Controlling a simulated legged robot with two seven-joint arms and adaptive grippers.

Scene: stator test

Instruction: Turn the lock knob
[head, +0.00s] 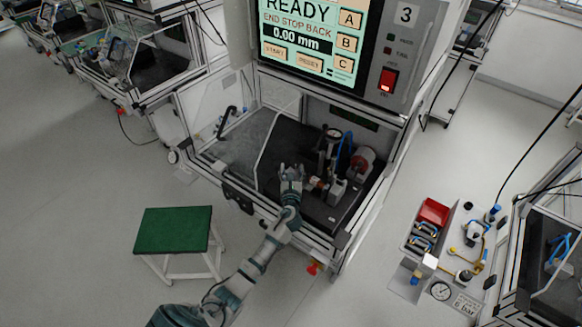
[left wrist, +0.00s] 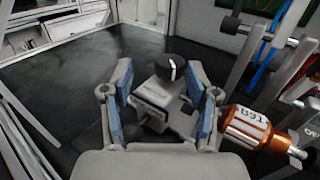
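A black knob with a white mark (left wrist: 170,68) sits on top of a grey metal block (left wrist: 158,98) in the left wrist view. My left gripper (left wrist: 159,82) is open around the block, with one blue-padded finger on each side. The knob shows between the fingertips, a little beyond them. I cannot tell whether either finger touches the block. In the head view my left gripper (head: 291,174) reaches into the test cell over its dark floor, and I cannot make out the knob there. My right gripper is in neither view.
A copper-coloured stator (left wrist: 247,126) lies close to the right finger, beside metal rods. The test fixture (head: 333,150) stands right of my gripper. The screen (head: 305,40) above reads READY. A green stool (head: 173,230) stands outside. The cell floor at left is clear.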

